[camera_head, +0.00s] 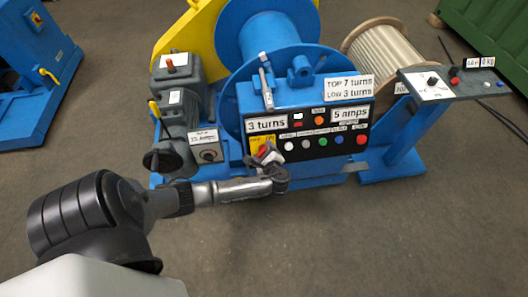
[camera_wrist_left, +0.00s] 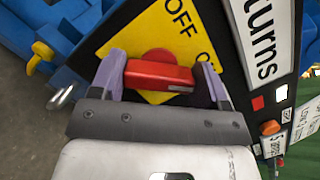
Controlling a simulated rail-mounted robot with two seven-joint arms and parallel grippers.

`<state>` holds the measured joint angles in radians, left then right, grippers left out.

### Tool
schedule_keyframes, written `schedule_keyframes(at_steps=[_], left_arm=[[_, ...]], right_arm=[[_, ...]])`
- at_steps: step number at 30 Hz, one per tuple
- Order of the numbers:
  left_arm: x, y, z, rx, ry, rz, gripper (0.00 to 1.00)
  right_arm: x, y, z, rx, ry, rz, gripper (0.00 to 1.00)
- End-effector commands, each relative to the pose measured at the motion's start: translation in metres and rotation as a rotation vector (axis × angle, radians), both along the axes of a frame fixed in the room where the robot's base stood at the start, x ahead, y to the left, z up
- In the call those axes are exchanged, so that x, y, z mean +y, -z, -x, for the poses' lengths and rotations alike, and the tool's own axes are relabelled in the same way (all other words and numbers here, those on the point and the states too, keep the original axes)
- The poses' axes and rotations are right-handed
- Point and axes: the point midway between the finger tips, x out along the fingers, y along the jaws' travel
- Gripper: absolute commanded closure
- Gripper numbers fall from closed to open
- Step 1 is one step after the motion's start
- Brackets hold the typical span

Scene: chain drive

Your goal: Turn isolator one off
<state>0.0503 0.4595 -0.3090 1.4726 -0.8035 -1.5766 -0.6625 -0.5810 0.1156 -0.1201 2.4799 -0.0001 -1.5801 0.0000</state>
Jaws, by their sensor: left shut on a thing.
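The isolator is a red rotary handle (camera_wrist_left: 160,76) on a yellow plate (camera_wrist_left: 150,35) fixed to the dark panel. In the left wrist view the plate reads "OFF" above the handle, and a second label at the right is partly hidden by a finger. My left gripper (camera_wrist_left: 160,70) has a purple-grey finger at each end of the handle and is shut on it. The handle lies crosswise between the fingers. In the head view the yellow plate (camera_head: 256,142) shows at the panel's lower left, mostly behind my gripper (camera_head: 267,156). My right gripper is not in view.
The blue control box (camera_head: 300,93) carries several coloured buttons right of the isolator. A grey box with a dark knob (camera_head: 208,154) stands left of it, close to my left arm. A pedestal panel (camera_head: 432,84) stands at the right. The floor in front is clear.

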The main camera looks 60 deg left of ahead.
Motion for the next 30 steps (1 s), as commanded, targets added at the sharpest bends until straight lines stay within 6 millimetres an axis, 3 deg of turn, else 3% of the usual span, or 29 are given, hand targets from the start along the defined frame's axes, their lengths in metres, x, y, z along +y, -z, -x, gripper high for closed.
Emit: schedule_keyframes(at_steps=[11,30], left_arm=[[-0.001,-0.002,0.0,-0.08,-0.043,0.03,0.54],[-0.001,0.0,0.001,-0.572,-0.307,0.203,0.55]], right_arm=[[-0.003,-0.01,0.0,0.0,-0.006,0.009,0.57],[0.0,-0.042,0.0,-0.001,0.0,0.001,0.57]])
